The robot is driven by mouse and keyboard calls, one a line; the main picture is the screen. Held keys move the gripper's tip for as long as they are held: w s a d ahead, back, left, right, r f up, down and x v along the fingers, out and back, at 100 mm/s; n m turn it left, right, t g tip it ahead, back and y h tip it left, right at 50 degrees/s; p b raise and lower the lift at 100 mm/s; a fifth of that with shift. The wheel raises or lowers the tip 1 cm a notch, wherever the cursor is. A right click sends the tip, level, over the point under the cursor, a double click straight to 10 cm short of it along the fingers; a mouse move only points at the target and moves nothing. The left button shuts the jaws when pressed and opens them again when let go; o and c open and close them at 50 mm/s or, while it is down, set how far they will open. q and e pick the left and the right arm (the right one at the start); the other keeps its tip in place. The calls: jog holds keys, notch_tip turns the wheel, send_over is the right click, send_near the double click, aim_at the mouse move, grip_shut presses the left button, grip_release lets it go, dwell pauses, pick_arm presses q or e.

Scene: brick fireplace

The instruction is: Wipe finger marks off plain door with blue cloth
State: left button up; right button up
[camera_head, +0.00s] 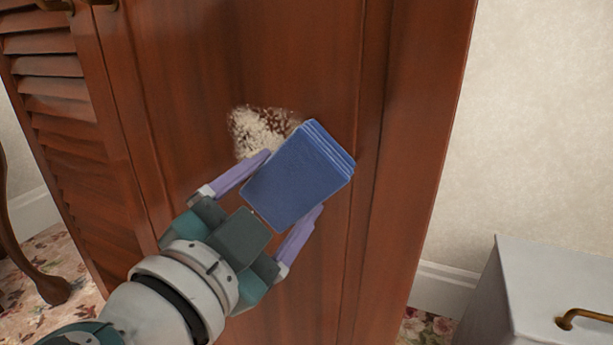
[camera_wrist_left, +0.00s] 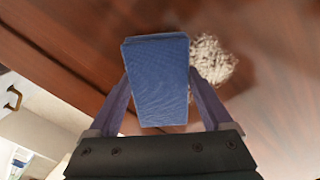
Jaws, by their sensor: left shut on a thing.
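My left gripper (camera_head: 282,190) is shut on a folded blue cloth (camera_head: 298,178), with a purple finger on each side of it. The cloth is in front of the plain reddish-brown door (camera_head: 310,60), close to its surface; I cannot tell whether it touches. A pale, speckled patch of finger marks (camera_head: 258,130) shows on the door just up and left of the cloth, partly hidden by it. In the left wrist view the cloth (camera_wrist_left: 158,85) fills the space between the fingers, and the marks (camera_wrist_left: 212,62) lie to its right. My right gripper is not in view.
A louvred door panel (camera_head: 60,110) stands at the left, with brass handles at its top. A light grey cabinet (camera_head: 540,285) with a brass handle (camera_head: 585,318) is at the lower right. A curved wooden leg (camera_head: 25,250) stands on the floral carpet at the left.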

aim_at(293, 172)
pick_arm(q)
jog(key=shift+w+a, duration=0.5)
jog(key=shift+a, duration=0.9)
jog(key=shift+w+a, duration=0.55)
jog(key=shift+a, duration=0.85)
jog(key=shift+w+a, duration=0.5)
jog(key=shift+a, duration=0.9)
notch_tip(293, 172, up, 3)
jog(key=p, duration=0.3)
jog(key=shift+s+d+f+p, duration=0.15)
jog(key=shift+s+d, duration=0.25)
jog(key=shift+d, duration=0.65)
jog(key=shift+s+d+p, duration=0.2)
jog(key=shift+s+d, duration=0.15)
jog(key=shift+d, duration=0.7)
jog(key=shift+s+d, duration=0.25)
jog(key=shift+d, duration=0.4)
jog(key=shift+s+d, duration=0.25)
jog(key=shift+d, duration=0.35)
jog(key=shift+s+d, duration=0.3)
jog(key=shift+d, duration=0.5)
jog(key=shift+s+d, duration=0.25)
jog(key=shift+d, duration=0.55)
